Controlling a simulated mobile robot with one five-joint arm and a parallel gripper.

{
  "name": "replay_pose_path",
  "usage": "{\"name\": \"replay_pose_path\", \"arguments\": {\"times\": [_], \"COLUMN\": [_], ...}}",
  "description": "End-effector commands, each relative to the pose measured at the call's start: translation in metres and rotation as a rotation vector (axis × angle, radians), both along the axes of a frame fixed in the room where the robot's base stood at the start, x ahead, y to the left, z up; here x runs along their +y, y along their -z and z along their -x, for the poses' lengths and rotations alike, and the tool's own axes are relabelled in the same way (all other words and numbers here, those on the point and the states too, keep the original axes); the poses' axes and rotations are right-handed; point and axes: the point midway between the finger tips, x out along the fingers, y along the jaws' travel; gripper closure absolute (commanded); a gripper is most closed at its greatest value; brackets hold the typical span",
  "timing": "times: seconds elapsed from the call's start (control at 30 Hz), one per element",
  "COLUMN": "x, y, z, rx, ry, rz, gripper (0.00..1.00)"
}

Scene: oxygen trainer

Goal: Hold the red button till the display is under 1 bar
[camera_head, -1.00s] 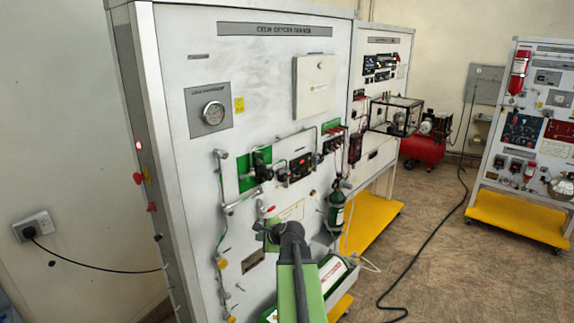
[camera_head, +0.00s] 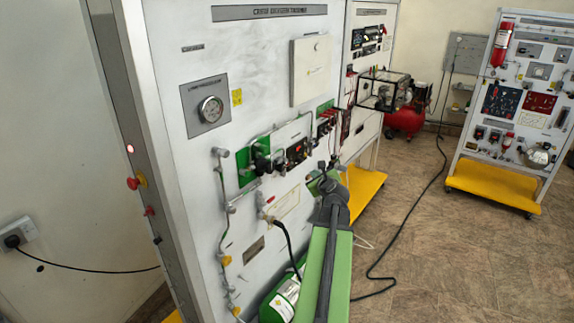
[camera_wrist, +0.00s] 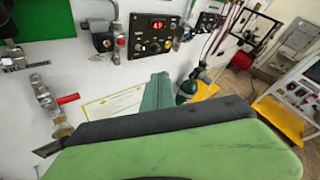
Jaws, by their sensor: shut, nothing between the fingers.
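A dark control box with a small display (camera_wrist: 157,24) shows in the wrist view. Its red digits look like 4.9, but they are blurred. Round knobs and small controls sit around the display, and I cannot tell which one is the red button. A red part (camera_wrist: 121,41) sticks out at the box's left side. The box (camera_head: 296,152) also shows in the head view, on the grey panel. My gripper (camera_wrist: 160,82) is shut and empty, below the box and apart from it. In the head view my gripper (camera_head: 324,178) is right of and below the box, partly hidden by my arm.
A round gauge (camera_head: 210,109) is at upper left. A red-handled valve (camera_wrist: 68,99) protrudes near my gripper. The floor at right is open, crossed by a cable.

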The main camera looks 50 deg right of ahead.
Motion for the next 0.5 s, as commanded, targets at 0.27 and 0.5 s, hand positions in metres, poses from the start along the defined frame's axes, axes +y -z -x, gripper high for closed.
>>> {"name": "replay_pose_path", "arguments": {"times": [0.27, 0.5], "x": [0.0, -0.001], "y": [0.0, 0.0], "z": [-0.038, -0.07], "rx": [0.001, 0.001], "ry": [-0.004, -0.004], "rz": [0.002, 0.002], "gripper": [1.0, 1.0]}}
